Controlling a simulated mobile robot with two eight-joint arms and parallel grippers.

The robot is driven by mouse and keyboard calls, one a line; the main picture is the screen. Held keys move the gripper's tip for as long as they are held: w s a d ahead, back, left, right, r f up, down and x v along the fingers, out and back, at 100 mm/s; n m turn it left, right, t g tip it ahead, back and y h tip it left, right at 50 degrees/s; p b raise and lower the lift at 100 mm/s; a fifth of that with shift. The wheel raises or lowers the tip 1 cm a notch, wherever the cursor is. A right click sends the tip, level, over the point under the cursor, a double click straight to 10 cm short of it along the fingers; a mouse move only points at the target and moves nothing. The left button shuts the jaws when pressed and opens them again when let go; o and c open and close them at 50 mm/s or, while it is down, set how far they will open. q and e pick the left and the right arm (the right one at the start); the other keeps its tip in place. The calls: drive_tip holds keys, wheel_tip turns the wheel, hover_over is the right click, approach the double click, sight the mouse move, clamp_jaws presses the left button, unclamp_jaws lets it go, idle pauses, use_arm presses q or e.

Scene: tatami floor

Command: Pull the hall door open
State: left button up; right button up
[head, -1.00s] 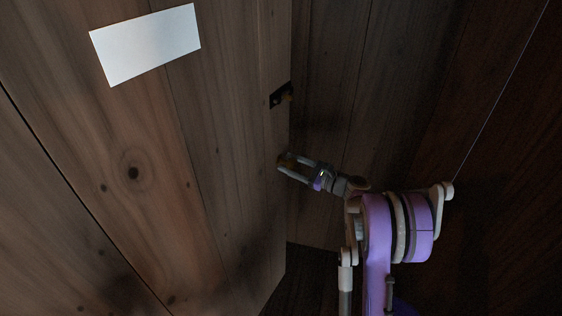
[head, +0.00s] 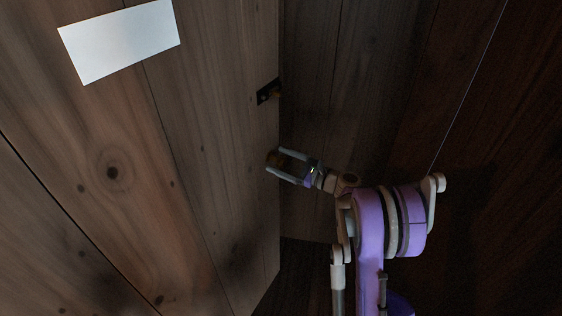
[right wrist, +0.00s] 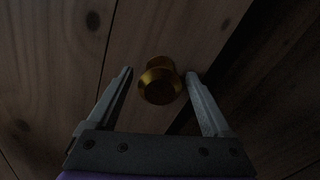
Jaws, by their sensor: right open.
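The hall door (head: 215,180) is a panel of wooden boards filling the left of the head view, with its right edge running down the middle. A brass knob (right wrist: 160,82) sits on its boards in the right wrist view, between the fingers of my right gripper (right wrist: 158,73). The fingers are open, one on each side, with a gap on the left and a narrower one on the right. In the head view, the right gripper (head: 270,162) reaches to the door near its edge; the knob is hard to make out there. My left gripper is out of view.
A small dark plate (head: 268,92) with a brassy part is on the door above my gripper. A white sheet (head: 118,41) is on the door at upper left. Darker boards (head: 335,110) stand beyond the door's edge. The lower middle is very dark.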

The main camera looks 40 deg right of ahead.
drive_tip(key=shift+s, duration=0.1)
drive_tip(key=b+v, duration=0.1)
drive_tip(key=v, duration=0.9)
drive_tip(key=shift+s, duration=0.3)
drive_tip(key=s+a+n+g+p, duration=0.3)
drive_tip(key=a+n+g, duration=0.65)
drive_tip(key=a, duration=1.15)
drive_tip(key=s+a+n+h+p, duration=0.1)
drive_tip(key=s+a+n+h, duration=0.2)
drive_tip(key=s+n, duration=0.5)
drive_tip(key=s+a+n+g+h+p, duration=0.1)
drive_tip(key=s+a+n+h+p, duration=0.1)
drive_tip(key=s+n, duration=0.6)
drive_tip(key=shift+s+a+f+n+h, duration=0.2)
drive_tip(key=shift+a+n+h, duration=0.4)
drive_tip(key=shift+n+h, duration=0.55)
